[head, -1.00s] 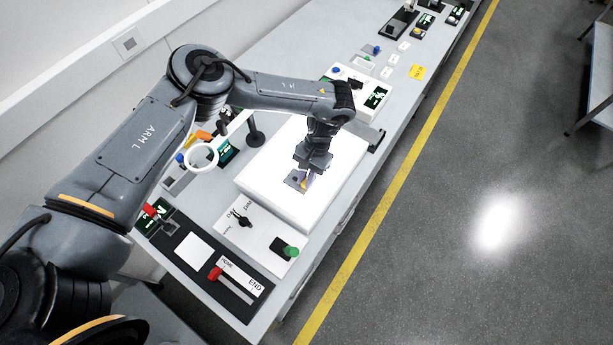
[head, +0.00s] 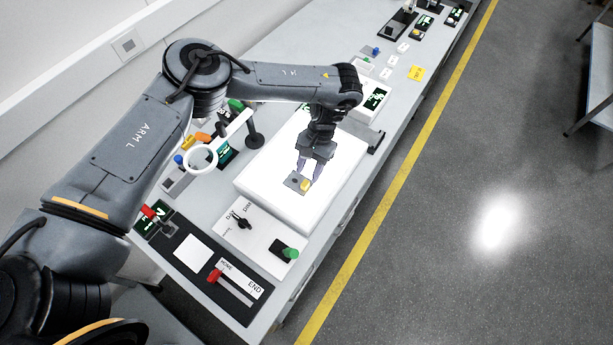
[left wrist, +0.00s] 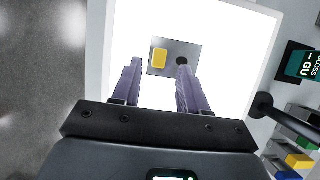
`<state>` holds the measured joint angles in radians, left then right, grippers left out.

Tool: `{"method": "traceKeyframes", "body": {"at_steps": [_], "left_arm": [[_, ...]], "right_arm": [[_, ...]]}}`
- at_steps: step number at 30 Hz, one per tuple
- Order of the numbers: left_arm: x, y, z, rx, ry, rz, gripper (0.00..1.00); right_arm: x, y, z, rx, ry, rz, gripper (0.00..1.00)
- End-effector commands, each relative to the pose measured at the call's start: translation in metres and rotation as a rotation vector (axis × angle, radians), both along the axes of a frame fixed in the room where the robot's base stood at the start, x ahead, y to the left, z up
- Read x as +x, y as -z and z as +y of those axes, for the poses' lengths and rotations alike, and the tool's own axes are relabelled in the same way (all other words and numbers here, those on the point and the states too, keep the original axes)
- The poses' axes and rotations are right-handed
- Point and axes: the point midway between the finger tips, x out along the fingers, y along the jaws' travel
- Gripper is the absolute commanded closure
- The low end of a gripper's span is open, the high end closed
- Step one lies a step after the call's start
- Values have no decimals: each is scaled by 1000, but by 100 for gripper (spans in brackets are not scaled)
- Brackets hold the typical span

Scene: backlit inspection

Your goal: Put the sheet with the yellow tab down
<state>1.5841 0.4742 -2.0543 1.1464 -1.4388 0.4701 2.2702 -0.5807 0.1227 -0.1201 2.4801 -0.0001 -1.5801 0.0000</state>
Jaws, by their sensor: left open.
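The sheet (head: 294,180) is a small grey square with a yellow tab (head: 304,185) and a dark round spot. It lies on the bright white panel of the light box (head: 263,172). In the left wrist view the sheet (left wrist: 174,66) shows just beyond my fingertips, with its yellow tab (left wrist: 159,58) to the left and the dark spot to the right. My left gripper (head: 311,172) is open, its two purple-grey fingers (left wrist: 159,62) apart with nothing between them. It is close above the panel, beside the sheet. My right gripper is not in view.
A white ring on an arm (head: 201,159) and a dark post (head: 254,138) stand left of the light box. In front are a control panel with a green knob (head: 291,254) and a slider with a red handle (head: 214,276). A yellow label (head: 417,72) lies farther back.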

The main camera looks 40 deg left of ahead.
Motion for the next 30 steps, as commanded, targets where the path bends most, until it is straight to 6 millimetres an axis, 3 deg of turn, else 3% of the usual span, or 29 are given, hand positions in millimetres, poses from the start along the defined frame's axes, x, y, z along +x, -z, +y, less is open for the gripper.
{"method": "traceKeyframes", "body": {"at_steps": [3, 12, 18, 30], "left_arm": [[10, -25, 0, 1, 3, -4, 57], [26, -64, 2, 1, 1, -1, 57], [30, -73, 2, 0, 1, 0, 57], [30, -74, 2, -1, 1, 0, 57]], "right_arm": [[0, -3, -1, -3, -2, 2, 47], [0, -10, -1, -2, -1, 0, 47], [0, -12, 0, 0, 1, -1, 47], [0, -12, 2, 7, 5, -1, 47]]}}
